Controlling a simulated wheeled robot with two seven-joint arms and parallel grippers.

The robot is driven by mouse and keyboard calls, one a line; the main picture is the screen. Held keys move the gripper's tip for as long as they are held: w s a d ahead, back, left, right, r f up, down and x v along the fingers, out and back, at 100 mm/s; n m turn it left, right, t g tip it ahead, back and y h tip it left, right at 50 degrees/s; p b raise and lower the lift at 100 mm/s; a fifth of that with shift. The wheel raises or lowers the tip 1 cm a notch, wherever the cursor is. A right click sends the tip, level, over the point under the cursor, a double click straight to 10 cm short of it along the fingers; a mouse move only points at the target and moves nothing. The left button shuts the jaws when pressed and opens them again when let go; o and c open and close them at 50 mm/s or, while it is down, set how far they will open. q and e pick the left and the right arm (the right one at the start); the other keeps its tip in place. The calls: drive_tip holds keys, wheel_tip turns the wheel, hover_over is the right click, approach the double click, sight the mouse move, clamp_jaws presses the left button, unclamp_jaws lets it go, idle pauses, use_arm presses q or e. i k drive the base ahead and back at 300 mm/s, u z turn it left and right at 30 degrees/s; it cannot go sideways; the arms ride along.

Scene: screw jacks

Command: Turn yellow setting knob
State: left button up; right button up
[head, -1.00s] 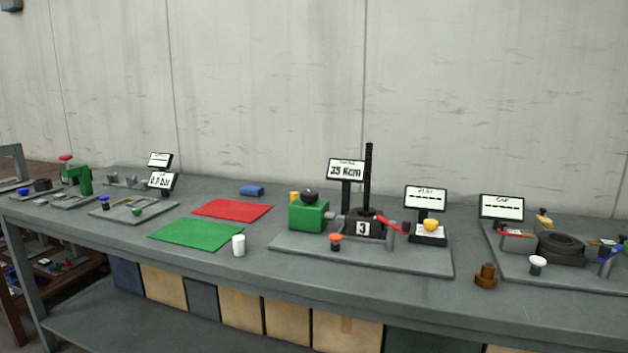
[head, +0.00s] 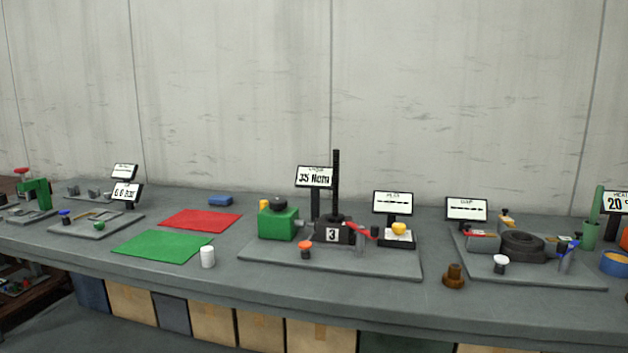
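A yellow domed knob (head: 399,228) sits on a small black and white box (head: 398,240) below a display showing dashes (head: 393,203). The box stands at the right rear of a grey base plate (head: 330,265). A second, smaller yellow piece (head: 264,205) shows at the left rear of the green block (head: 278,224), partly hidden by it. I cannot tell which yellow part is the setting knob. The plate also bears the jack (head: 333,231) marked 3, with a black upright screw and red handle, and an orange knob (head: 305,246). Neither gripper is in view.
A display (head: 314,177) reads 35 Ncm. Red (head: 201,220) and green (head: 161,245) mats lie to the left, beside a white cylinder (head: 207,257). A brown threaded piece (head: 454,277) stands near the front edge. Another station (head: 522,246) with a dark ring is at the right.

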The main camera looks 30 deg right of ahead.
sight(398, 229)
drive_tip(key=k, duration=0.5)
drive_tip(key=z, duration=0.7)
drive_tip(key=i, duration=0.65)
drive_tip(key=z, duration=0.05)
